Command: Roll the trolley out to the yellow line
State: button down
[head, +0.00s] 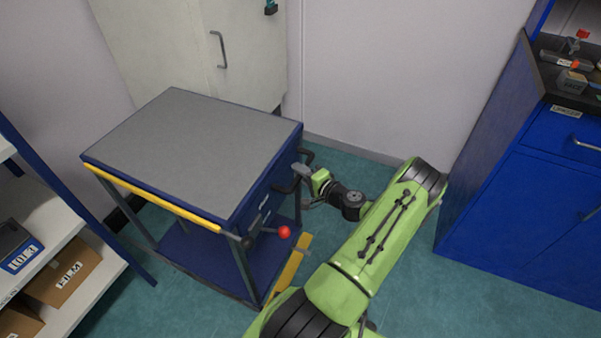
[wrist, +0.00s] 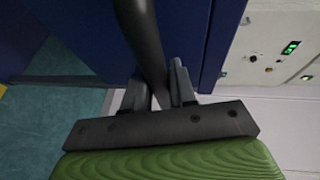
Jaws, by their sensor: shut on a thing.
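The trolley (head: 190,145) has a grey top, a blue frame, a lower blue shelf and a yellow strip along its near left edge. It stands left of my arm. My gripper (head: 302,172) is at the trolley's right side, shut on its dark handle (head: 282,189). In the wrist view the handle (wrist: 141,35) runs between the fingers of my gripper (wrist: 160,85). The yellow line (head: 291,270) lies on the floor just right of the trolley's near right leg. My arm hides part of the floor near it.
A lever with a red knob (head: 284,232) sticks out from the trolley's near right corner. A pale cabinet (head: 190,45) stands behind the trolley. Shelving (head: 62,225) with boxes is at left, a blue cabinet (head: 540,200) at right. Green floor (head: 460,300) is free between my arm and that cabinet.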

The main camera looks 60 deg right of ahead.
jog(key=c, duration=1)
grip_release()
jog(key=p+v, duration=0.2)
jog(key=v, duration=1.3)
jog(key=shift+s+a+p, duration=0.1)
jog(key=shift+s+p, duration=0.25)
jog(key=shift+p, duration=0.05)
jog(key=shift+w, duration=0.1)
